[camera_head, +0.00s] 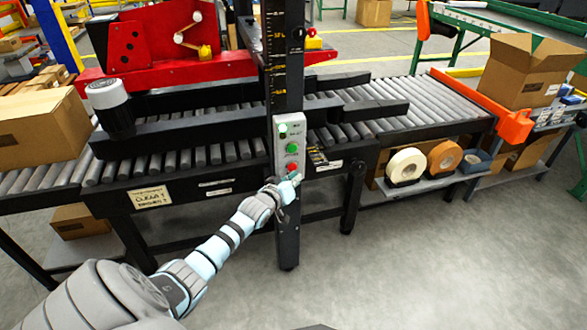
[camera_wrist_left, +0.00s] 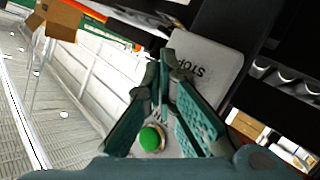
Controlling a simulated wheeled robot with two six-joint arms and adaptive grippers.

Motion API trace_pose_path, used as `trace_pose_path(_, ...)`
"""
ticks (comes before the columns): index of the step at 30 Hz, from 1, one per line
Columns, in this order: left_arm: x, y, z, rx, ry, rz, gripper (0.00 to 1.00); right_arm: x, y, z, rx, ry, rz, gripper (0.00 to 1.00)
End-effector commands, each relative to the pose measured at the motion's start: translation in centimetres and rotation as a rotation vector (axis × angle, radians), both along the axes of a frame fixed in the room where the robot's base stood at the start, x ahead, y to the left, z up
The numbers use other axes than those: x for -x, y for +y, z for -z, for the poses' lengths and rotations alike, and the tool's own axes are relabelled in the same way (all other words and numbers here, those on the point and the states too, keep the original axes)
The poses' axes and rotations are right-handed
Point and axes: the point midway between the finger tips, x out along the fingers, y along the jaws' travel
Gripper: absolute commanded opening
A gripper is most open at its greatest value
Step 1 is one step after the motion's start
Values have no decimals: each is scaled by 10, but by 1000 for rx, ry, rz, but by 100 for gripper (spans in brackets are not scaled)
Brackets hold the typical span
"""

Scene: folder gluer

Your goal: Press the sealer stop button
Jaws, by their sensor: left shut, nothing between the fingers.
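In the left wrist view the closed fingertips (camera_wrist_left: 167,72) lie over the panel (camera_wrist_left: 215,68), beside the word STOP. One green button (camera_wrist_left: 151,138) shows between the fingers; the red button is hidden there. My right gripper is out of view.
A roller conveyor (camera_head: 230,150) runs behind the post. A cardboard box (camera_head: 40,125) sits on its left end, and another box (camera_head: 530,72) stands at the right. Tape rolls (camera_head: 407,165) lie on a low shelf. The floor in front is clear.

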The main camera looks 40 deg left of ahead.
Motion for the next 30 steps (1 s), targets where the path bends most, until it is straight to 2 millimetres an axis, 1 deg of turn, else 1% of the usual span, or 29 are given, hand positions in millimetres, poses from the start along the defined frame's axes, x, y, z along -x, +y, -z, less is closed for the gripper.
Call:
trace_pose_path(12, 0, 0, 0, 0, 0, 0, 0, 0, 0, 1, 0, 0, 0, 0)
trace_pose_path(18, -5, 6, 2, 0, -1, 0, 0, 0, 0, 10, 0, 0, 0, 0)
trace_pose_path(30, -5, 8, 0, 0, 0, 0, 0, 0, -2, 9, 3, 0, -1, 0)
